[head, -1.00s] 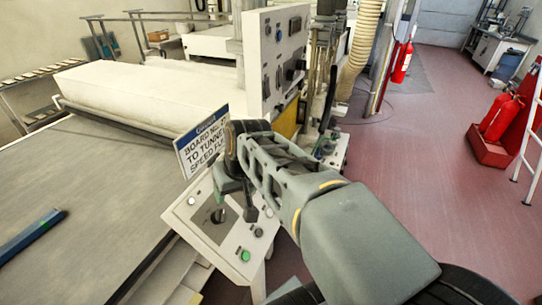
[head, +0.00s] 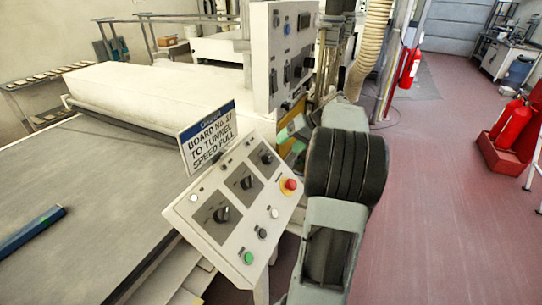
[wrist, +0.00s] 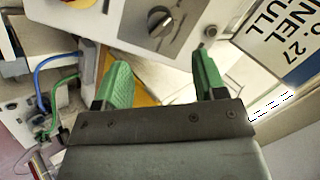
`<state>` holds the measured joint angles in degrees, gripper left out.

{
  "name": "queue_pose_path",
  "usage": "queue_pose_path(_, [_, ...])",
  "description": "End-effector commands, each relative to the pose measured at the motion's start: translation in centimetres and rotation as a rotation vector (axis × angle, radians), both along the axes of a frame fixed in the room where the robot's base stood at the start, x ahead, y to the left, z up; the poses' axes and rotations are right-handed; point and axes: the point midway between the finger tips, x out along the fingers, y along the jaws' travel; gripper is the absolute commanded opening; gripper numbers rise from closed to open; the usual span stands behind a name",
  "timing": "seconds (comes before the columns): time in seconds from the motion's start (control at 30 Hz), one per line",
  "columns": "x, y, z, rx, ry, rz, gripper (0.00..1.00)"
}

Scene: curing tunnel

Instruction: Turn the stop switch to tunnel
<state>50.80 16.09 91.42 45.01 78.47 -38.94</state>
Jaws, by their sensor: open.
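A sloping white control panel (head: 222,248) in the head view carries three black rotary switches in grey plates: a lower-left one (head: 221,214), a middle one (head: 246,183) and an upper one (head: 267,158). I cannot read their labels, so I cannot tell which is the stop switch. In the wrist view one rotary switch (wrist: 160,22) shows ahead of my gripper (wrist: 158,76). My gripper's green fingers are spread, empty and apart from the switch. In the head view my gripper (head: 290,130) is beyond the panel's far edge, partly hidden by my arm.
A red stop button (head: 290,184) on a yellow ring sits at the panel's right. A green button (head: 249,257) is at its near corner. The sign (head: 210,138) reads "Board No. 27 to tunnel speed full". A tall switch cabinet (head: 285,60) stands behind.

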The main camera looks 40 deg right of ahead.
Motion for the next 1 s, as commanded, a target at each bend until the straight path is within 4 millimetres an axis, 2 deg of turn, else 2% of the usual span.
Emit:
queue_pose_path(0.3, [3.0, 2.7, -4.1, 0.002, 0.003, 0.002, 0.64])
queue_pose_path(0.5, [4.1, 3.6, -5.6, 0.001, 0.003, 0.001, 0.64])
queue_pose_path(1.0, [4.6, 4.0, -6.3, -0.001, 0.001, -0.001, 0.62])
